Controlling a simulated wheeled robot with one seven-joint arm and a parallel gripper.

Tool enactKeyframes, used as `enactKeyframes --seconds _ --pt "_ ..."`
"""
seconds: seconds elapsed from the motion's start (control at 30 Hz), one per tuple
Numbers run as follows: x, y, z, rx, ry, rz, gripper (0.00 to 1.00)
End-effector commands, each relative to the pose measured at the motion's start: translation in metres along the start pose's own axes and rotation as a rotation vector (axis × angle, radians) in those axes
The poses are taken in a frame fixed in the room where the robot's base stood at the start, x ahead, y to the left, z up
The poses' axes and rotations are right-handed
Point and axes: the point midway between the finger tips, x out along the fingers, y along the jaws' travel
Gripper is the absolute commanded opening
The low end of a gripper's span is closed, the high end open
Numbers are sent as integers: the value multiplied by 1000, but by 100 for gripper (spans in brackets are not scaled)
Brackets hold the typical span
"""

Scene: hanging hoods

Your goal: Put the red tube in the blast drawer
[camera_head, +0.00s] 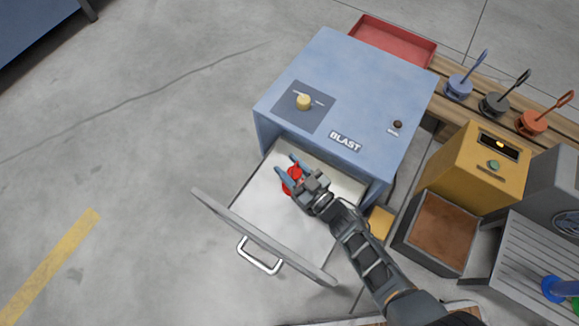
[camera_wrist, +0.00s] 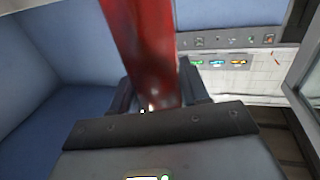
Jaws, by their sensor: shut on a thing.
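The blue-grey cabinet (camera_head: 340,100) is labelled BLAST, and its drawer (camera_head: 225,213) is pulled open with a pale inside floor and a silver handle. My gripper (camera_head: 290,175) is over the open drawer near the cabinet front and is shut on the red tube (camera_head: 295,180). In the wrist view the red tube (camera_wrist: 145,45) stands large between the fingers. Part of the tube is hidden by my fingers in the head view. Whether the tube touches the drawer floor I cannot tell.
A red tray (camera_head: 393,42) lies behind the cabinet. A yellow box (camera_head: 475,165) and an open bin of brown material (camera_head: 440,232) stand to the right. Several handled tools, one of them orange (camera_head: 533,122), sit on a wooden bench. The floor to the left is clear.

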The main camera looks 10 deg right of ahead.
Motion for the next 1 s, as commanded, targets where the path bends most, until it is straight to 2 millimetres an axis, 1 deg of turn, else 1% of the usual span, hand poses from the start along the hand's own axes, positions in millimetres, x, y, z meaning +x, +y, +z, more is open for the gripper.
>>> enactKeyframes --seconds 0.03,0.27,0.3,0.53,0.83,1.0 --pt "-1 -4 7 3 -10 -7 0" --pt "-2 -8 15 5 -15 -12 0" --pt "-3 -8 16 5 -18 -13 49" --pt "-4 -10 19 6 -22 -16 70" --pt "-4 -11 20 7 -24 -17 70" --pt "-5 -12 11 6 -23 -16 70"
